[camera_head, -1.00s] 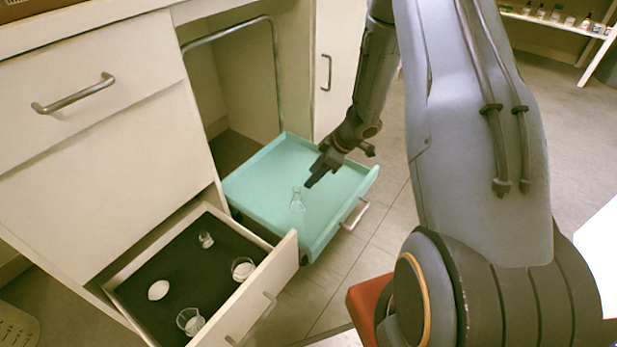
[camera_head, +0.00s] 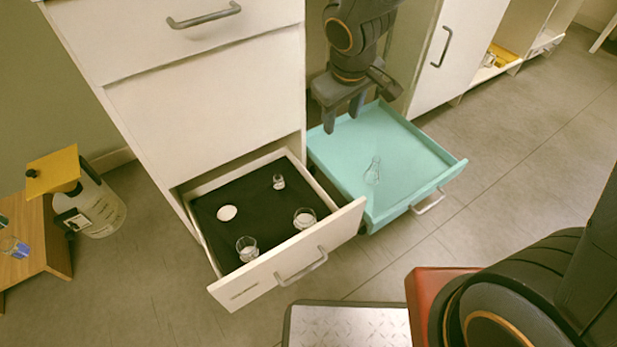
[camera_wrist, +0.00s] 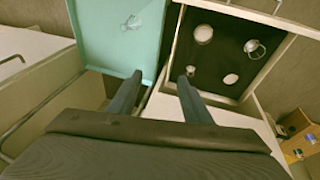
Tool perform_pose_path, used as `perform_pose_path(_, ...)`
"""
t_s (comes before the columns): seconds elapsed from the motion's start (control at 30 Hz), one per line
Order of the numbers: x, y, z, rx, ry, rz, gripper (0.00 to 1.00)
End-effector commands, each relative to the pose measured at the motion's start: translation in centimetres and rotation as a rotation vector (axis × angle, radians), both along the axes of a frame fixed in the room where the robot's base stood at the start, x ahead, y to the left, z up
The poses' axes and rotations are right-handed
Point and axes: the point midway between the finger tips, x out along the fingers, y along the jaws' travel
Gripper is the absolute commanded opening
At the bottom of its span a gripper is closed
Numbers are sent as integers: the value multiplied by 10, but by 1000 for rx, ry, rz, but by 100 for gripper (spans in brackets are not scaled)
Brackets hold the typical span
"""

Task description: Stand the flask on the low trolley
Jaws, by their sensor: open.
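The clear glass flask (camera_head: 373,172) stands on the turquoise low trolley (camera_head: 410,150), towards its front left part. The flask also shows in the wrist view (camera_wrist: 131,22), on the trolley's turquoise surface (camera_wrist: 115,45). My gripper (camera_head: 343,122) is open and empty, above the back left part of the trolley and apart from the flask. In the wrist view its two fingers (camera_wrist: 160,90) are spread, with nothing between them.
An open drawer (camera_head: 290,262) beside the trolley holds several small glass vessels and a white round piece (camera_head: 227,213) on a dark mat. The cabinet (camera_head: 205,120) rises behind it. Floor at the right is clear.

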Motion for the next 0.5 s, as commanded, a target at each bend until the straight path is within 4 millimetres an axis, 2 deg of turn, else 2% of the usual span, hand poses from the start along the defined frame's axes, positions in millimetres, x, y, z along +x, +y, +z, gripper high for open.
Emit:
perform_pose_path(0.03, -32, 16, 11, 10, 35, -7, 45)
perform_pose_path(0.1, -78, 31, 20, 23, 104, -26, 45)
perform_pose_path(0.23, -150, 50, 31, 53, 223, -43, 45)
perform_pose_path(0.33, -186, 58, 37, 72, 288, -45, 45)
perform_pose_path(0.4, -201, 60, 39, 80, 315, -47, 45)
perform_pose_path(0.5, -208, 61, 40, 85, 331, -48, 45)
